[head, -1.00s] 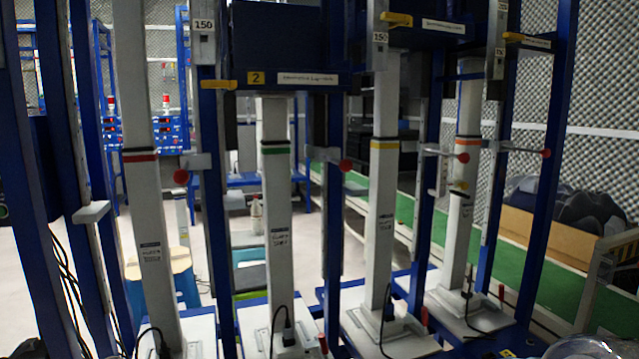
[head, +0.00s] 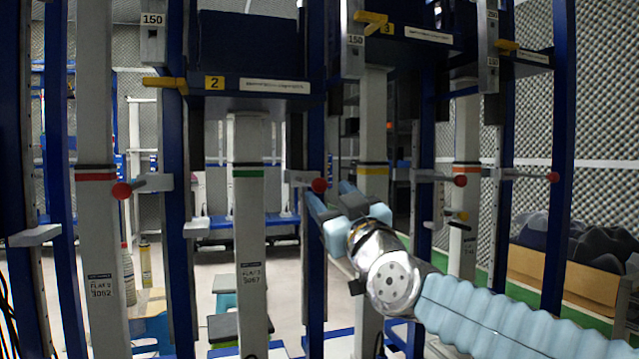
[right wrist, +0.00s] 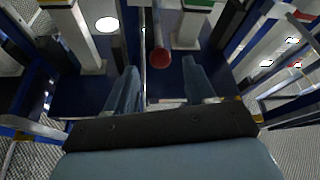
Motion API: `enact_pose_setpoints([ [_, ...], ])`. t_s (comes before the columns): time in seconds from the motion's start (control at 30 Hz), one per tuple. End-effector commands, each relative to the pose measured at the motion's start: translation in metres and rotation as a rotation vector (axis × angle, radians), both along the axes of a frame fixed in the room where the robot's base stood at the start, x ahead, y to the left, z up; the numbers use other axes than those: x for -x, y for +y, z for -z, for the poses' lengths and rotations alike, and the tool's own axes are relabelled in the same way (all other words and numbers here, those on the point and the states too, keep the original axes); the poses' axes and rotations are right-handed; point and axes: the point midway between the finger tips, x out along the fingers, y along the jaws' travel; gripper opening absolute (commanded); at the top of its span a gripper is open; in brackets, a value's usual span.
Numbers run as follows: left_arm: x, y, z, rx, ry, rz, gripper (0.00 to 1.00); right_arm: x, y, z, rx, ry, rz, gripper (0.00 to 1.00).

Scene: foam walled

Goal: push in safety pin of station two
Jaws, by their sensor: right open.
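Station two carries a yellow plate with a black 2 (head: 214,83) on its dark blue box. Below the box is a grey column with a green band (head: 249,173). The safety pin's red round knob (head: 319,185) sticks out from a grey bracket (head: 300,178) right of that column. My right gripper (head: 330,194) is open, with its fingers pointing at the knob from the lower right. In the right wrist view, the red knob (right wrist: 160,58) shows between and just beyond the two spread fingers (right wrist: 159,72). Contact cannot be told. My left gripper is out of view.
Similar red knobs stand at the neighbouring stations, one on the left (head: 121,190) and two on the right (head: 460,180) (head: 553,177). Blue upright posts (head: 175,240) flank the columns closely. A yellow handle (head: 165,83) sticks out left of the number plate.

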Motion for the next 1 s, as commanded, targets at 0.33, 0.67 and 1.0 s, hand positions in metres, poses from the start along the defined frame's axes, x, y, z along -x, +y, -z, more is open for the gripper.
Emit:
enact_pose_setpoints([
  [0.33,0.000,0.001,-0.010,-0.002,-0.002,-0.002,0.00,-0.042,0.018,-0.018,-0.001,0.001,0.000,0.54],
  [0.67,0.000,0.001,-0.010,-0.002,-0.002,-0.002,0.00,-0.044,0.019,-0.018,-0.001,0.001,0.000,0.53],
  [1.0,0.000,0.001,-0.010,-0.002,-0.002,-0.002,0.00,-0.044,0.019,-0.018,-0.001,0.001,0.000,0.01],
])
